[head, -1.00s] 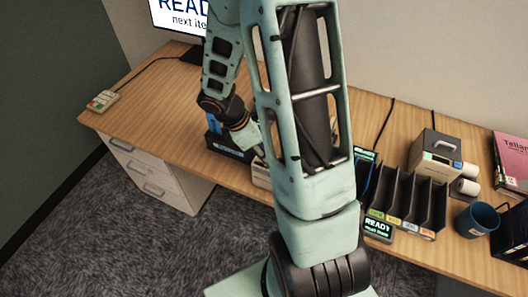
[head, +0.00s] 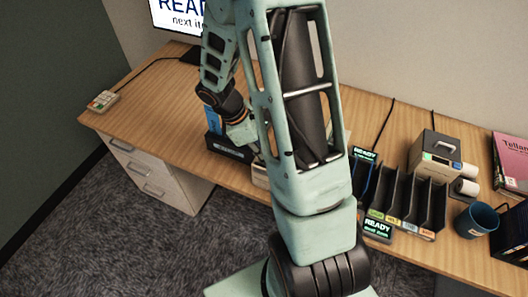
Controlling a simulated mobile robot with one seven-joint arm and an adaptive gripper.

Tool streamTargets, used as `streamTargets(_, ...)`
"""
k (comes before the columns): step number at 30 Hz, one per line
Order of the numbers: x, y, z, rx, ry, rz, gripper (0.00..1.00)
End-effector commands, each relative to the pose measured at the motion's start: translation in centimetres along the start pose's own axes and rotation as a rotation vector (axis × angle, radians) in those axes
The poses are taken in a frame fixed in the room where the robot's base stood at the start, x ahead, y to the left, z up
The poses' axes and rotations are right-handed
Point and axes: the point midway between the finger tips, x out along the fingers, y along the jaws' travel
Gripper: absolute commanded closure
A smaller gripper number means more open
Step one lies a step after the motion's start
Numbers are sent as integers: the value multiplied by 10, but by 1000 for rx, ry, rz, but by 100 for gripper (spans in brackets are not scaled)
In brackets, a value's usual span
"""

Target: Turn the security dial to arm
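I cannot make out a security dial in the head view. A small cream keypad-like box (head: 103,101) with coloured marks lies at the desk's far left corner, too small to read. My gripper (head: 252,144) points down over the middle of the desk. It is just right of a black box (head: 228,150) and above a pale box (head: 260,174), which is mostly behind my arm. My arm hides the fingertips, so I cannot tell whether they are open, or whether they touch anything.
The wooden desk (head: 150,112) has free room at left. A monitor (head: 180,15) stands at the back. Right of my arm are a black slotted sorter (head: 410,195) with a "READY" display (head: 377,229), a label printer (head: 435,152), a blue mug (head: 477,220) and a pink book (head: 512,160).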

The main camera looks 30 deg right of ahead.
Motion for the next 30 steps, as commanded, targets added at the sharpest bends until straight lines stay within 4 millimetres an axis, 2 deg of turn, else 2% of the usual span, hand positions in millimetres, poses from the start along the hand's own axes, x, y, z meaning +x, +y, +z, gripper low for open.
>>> streamTargets(16,0,4,0,447,1,-184,100)
streamTargets(30,0,5,1,627,1,-258,100)
